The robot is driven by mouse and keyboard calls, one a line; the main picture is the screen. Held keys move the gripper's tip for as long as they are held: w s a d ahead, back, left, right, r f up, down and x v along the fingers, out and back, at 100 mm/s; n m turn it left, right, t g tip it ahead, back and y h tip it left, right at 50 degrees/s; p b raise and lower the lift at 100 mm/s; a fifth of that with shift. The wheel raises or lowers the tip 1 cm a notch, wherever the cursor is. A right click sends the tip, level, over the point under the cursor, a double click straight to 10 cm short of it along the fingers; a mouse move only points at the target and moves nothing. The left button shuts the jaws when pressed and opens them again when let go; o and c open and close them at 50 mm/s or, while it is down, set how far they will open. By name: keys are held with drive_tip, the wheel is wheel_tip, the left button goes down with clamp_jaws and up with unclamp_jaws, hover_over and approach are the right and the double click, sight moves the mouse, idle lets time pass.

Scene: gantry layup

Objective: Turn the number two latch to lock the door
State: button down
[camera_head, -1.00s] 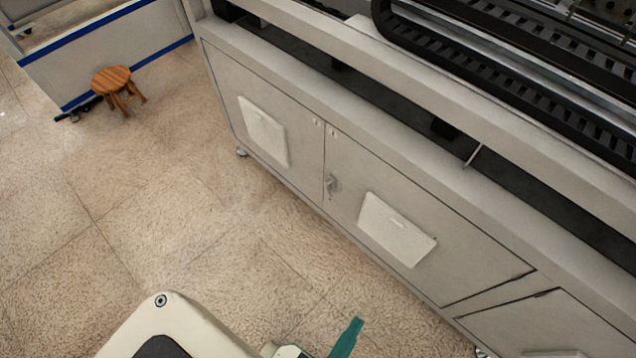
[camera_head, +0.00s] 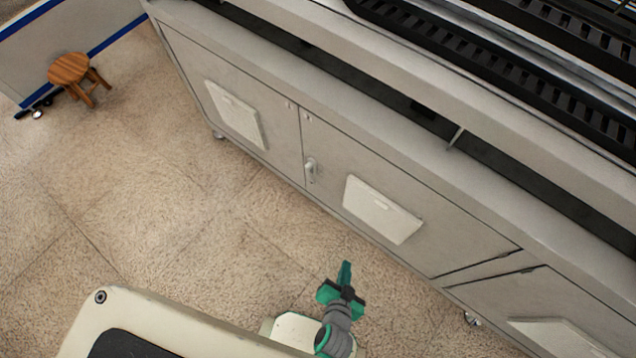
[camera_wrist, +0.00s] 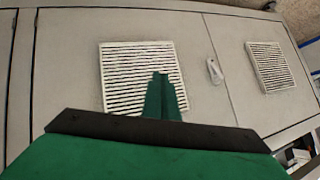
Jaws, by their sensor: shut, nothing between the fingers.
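A small silver latch (camera_head: 311,170) sits on the grey cabinet front, beside the seam between two doors. It also shows in the wrist view (camera_wrist: 214,70), right of centre, between two louvred vents. The door (camera_head: 440,215) that bears it looks closed, flush with its neighbour. No number is readable on the latch. My green gripper (camera_head: 345,272) is in front of the cabinet, below and to the right of the latch, apart from it. In the wrist view my gripper (camera_wrist: 161,80) has its fingers together, empty, in front of the left vent.
White vent panels (camera_head: 383,210) (camera_head: 235,115) stand out from the doors. A wooden stool (camera_head: 70,68) stands at the far left. A machine with black cable tracks (camera_head: 480,60) tops the cabinet. The tiled floor (camera_head: 180,200) before the cabinet is clear.

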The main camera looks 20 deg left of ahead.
drive_tip(key=w+a+f+m+g+y, duration=0.1)
drive_tip(key=w+a+f+g+y, duration=0.1)
drive_tip(key=w+f, duration=0.5)
drive_tip(key=g+y, duration=0.2)
drive_tip(key=y, duration=0.6)
approach(312, 182)
drive_tip(key=shift+m, duration=0.3)
drive_tip(key=x, duration=0.3)
drive_tip(key=r+x, duration=0.1)
drive_tip(key=x, duration=0.1)
drive_tip(key=shift+w+a+f, duration=0.1)
drive_tip(key=shift+w+a, duration=0.3)
drive_tip(key=shift+w+a+f, duration=0.1)
drive_tip(key=shift+a, duration=0.1)
drive_tip(key=shift+f, duration=0.1)
drive_tip(key=shift+w+a+f, duration=0.2)
drive_tip(key=shift+a+f, duration=0.3)
drive_tip(key=shift+f, duration=0.1)
drive_tip(key=shift+w+a+f, duration=0.2)
drive_tip(key=shift+a+f, duration=0.3)
drive_tip(key=shift+f, duration=0.1)
